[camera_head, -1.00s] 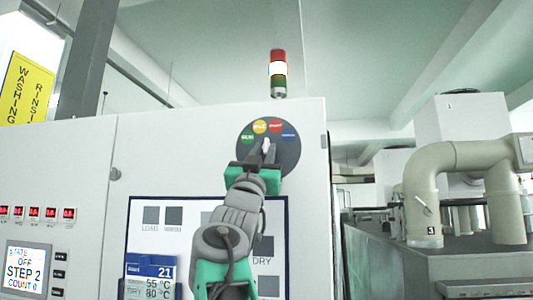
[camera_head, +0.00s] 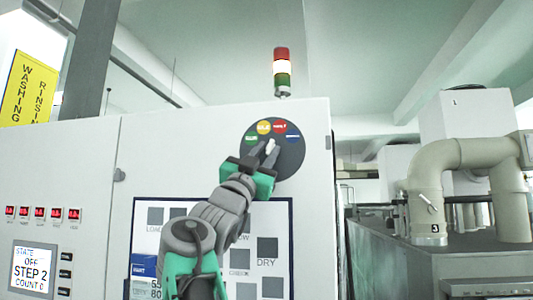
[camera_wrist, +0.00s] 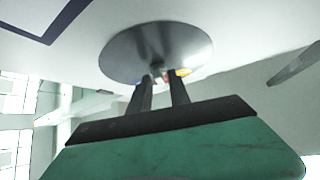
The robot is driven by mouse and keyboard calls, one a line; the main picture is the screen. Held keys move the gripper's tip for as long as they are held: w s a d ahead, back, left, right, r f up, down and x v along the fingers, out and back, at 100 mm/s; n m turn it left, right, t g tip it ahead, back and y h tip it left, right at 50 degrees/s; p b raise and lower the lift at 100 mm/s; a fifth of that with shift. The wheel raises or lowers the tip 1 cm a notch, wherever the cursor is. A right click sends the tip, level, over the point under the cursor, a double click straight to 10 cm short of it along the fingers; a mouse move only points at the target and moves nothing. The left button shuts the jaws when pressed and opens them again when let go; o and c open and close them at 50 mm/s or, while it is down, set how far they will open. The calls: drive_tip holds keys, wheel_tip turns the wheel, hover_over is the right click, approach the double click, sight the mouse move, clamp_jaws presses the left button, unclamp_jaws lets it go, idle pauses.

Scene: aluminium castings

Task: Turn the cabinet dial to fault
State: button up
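The cabinet dial (camera_head: 290,160) is a dark round plate high on the white cabinet front, with green, yellow, red and blue labels along its upper edge. Its small white knob (camera_head: 271,146) points up and slightly right, roughly toward the red label (camera_head: 280,128). My gripper (camera_head: 263,152) reaches up to the dial from below left, its two dark fingers apart near the knob. In the wrist view the fingers (camera_wrist: 160,80) end close to the dial plate (camera_wrist: 130,50), with a gap between them. The knob is partly hidden there, so contact is unclear.
A signal tower (camera_head: 282,70) with its middle section lit stands above the cabinet (camera_head: 60,160). A dark-framed button panel (camera_head: 270,205) lies below the dial, partly behind my arm. A step display (camera_head: 32,270) is at lower left. Beige pipes (camera_head: 440,175) stand at right.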

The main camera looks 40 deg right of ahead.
drive_tip(key=shift+o, duration=1)
drive_tip(key=shift+r, duration=0.2)
drive_tip(key=shift+f, duration=0.1)
drive_tip(key=shift+a+f+b, duration=0.15)
drive_tip(key=shift+f+b, duration=0.15)
drive_tip(key=b+v, duration=0.4)
drive_tip(key=v, duration=0.3)
drive_tip(key=shift+a, duration=0.2)
drive_tip(key=shift+s+r, duration=0.1)
